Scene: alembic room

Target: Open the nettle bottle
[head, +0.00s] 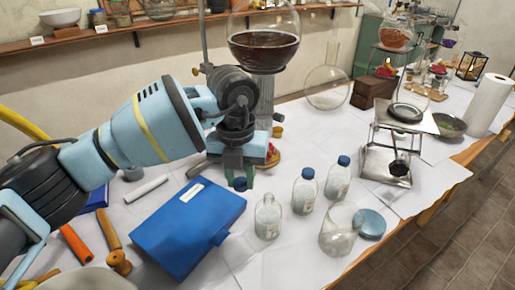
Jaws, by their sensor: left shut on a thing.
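Three small clear glass bottles stand upright on the white-covered table. The nearest bottle (267,218) has no cap on its neck. The middle bottle (304,193) and the right bottle (338,180) wear blue caps. Their labels are too small to read, so I cannot tell which is the nettle bottle. My left gripper (240,178) points down, above and left of the uncapped bottle, apart from it. It is shut on a small blue cap (240,185) between its fingertips. My right gripper is out of view.
A blue folder or book (188,232) lies left of the bottles. A glass jar (341,230) stands at the front right beside a blue lid (371,223). A round flask (264,45) of dark liquid stands behind. A lab jack (387,165) stands right.

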